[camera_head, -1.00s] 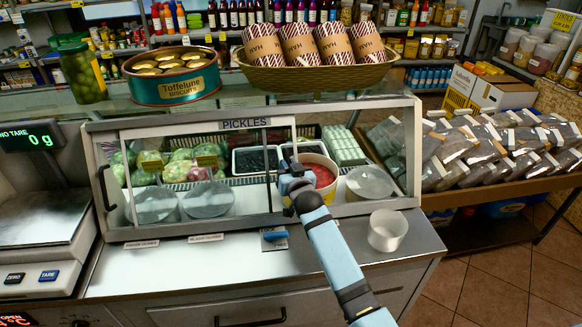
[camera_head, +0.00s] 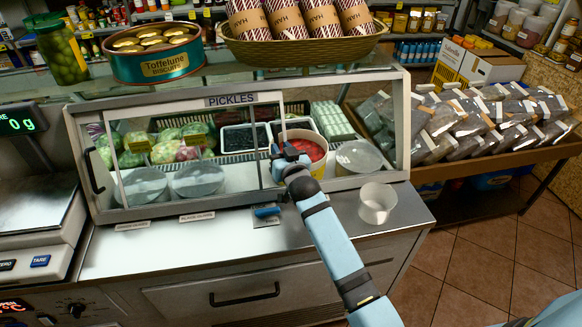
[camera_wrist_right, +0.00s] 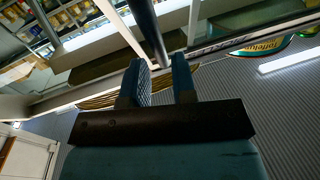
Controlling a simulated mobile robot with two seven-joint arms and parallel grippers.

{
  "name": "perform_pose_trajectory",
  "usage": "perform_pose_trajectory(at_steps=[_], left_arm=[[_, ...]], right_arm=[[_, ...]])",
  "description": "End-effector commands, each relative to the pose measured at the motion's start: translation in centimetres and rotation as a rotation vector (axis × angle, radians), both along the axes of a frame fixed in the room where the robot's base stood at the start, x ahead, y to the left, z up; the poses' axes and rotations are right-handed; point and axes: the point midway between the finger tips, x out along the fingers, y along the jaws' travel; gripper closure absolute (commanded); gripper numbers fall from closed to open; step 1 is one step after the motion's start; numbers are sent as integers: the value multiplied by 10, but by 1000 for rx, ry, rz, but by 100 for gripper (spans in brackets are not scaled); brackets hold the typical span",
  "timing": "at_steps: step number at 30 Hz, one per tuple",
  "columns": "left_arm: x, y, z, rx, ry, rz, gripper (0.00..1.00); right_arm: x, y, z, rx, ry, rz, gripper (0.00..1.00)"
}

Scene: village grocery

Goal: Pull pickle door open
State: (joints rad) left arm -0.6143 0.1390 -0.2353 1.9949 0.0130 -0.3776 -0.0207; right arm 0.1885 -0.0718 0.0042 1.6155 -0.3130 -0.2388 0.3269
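The glass pickle door (camera_head: 190,165) forms the sloped front of the counter case, under a PICKLES label (camera_head: 231,99). A dark vertical handle (camera_head: 100,178) shows at its far left. My right gripper (camera_head: 284,153) is at the right edge of the door's frame, in front of a round tub with red contents (camera_head: 310,149). In the right wrist view its two fingers (camera_wrist_right: 162,72) are apart, and a dark bar (camera_wrist_right: 148,30) reaches down to the gap between them. Whether they touch the bar is unclear. My left gripper is not in view.
A clear plastic cup (camera_head: 378,203) stands on the steel counter (camera_head: 160,248) right of my arm. A small blue object (camera_head: 267,211) lies by the case's front edge. A scale is at left.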

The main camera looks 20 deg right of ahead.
Motion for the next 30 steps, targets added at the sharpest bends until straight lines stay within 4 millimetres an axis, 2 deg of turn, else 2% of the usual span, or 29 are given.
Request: perform_pose_trajectory(at_steps=[1, 6, 12, 18, 30], left_arm=[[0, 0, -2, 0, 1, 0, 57], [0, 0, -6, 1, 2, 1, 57], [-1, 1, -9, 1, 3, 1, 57], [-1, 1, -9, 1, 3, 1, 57], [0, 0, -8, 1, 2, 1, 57]], right_arm=[[-14, 1, -3, 1, 2, 0, 75], [-53, 3, -2, 2, 1, 0, 75], [-86, 6, -1, 2, 1, 0, 75], [-99, 7, 0, 1, 1, 0, 75], [-100, 7, 0, 1, 0, 0, 75]])
